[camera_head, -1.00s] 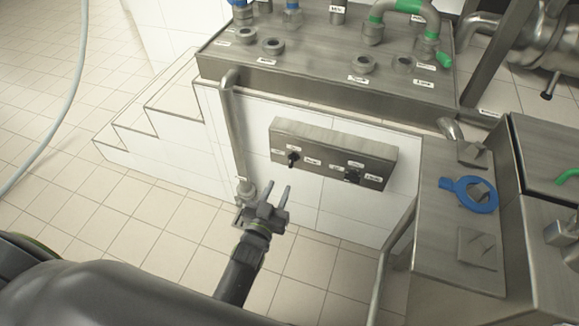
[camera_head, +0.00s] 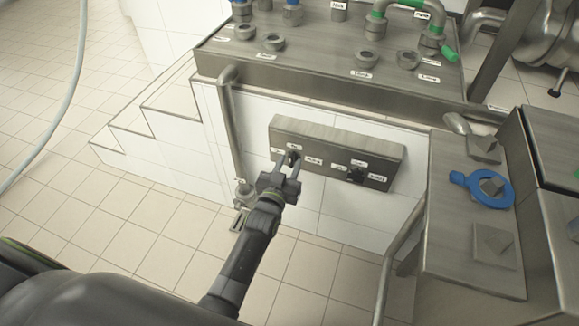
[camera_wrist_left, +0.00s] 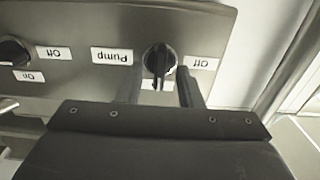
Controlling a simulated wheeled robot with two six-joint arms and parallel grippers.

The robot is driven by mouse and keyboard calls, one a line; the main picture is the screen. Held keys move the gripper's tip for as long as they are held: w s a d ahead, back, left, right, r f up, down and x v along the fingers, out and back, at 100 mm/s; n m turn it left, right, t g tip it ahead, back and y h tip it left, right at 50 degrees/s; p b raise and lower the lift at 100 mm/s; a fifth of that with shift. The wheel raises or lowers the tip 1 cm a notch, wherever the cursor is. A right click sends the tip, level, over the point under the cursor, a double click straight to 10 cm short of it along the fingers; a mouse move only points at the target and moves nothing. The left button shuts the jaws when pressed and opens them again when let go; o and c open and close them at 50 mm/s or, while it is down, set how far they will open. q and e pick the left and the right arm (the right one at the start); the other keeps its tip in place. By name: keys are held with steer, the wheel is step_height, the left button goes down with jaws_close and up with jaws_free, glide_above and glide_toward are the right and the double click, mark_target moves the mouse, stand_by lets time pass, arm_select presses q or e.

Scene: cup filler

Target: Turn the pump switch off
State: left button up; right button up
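The pump switch is a black rotary knob (camera_wrist_left: 160,60) on a grey metal panel (camera_head: 340,141); it also shows in the head view (camera_head: 293,157). In the wrist view, which is upside down, a "Pump" label is on its left and an "Off" label on its right. A label below it is mostly hidden. Its grip bar runs up and down in that view, not towards "Off". My left gripper (camera_head: 288,163) is open, its fingers on either side of the knob. I cannot tell whether they touch it. My right gripper is not in view.
A second black knob (camera_head: 355,175) with labels sits further right on the panel. A vertical pipe (camera_head: 233,135) stands left of the panel, and a steel unit with a blue ring (camera_head: 486,189) is at the right. The tiled floor in front is clear.

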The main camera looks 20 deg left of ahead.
arm_select(q)
steer(key=shift+w, duration=0.3)
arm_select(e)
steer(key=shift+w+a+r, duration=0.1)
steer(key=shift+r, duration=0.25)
arm_select(q)
jaws_close()
